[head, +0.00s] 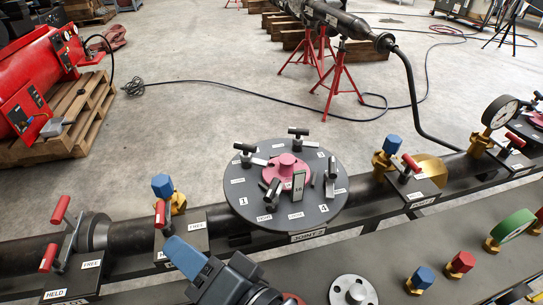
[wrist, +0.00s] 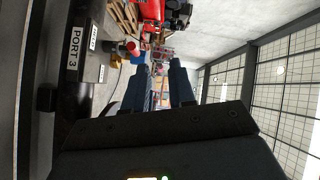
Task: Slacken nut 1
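A dark round flange (head: 245,180) sits on the pipe above a label that looks like JOINT 2. It carries a pink hub (head: 283,172) and several T-handled nuts, among them a back nut (head: 298,134), a left nut (head: 245,152) and a front nut (head: 272,190). Small white number tags lie around its rim; a tag at front left (head: 244,209) may read 1, but it is too small to be sure. My gripper (head: 172,242) is in front of and left of the flange, apart from it. In the wrist view its two blue fingers (wrist: 159,64) stand apart with nothing between them.
Red-handled clamps (head: 62,230) and a blue-capped brass valve (head: 170,192) stand on the pipe left of the flange. Another blue-capped valve (head: 386,155) and a gauge (head: 499,112) stand to the right. A bench (head: 440,245) with coloured knobs runs along the front right.

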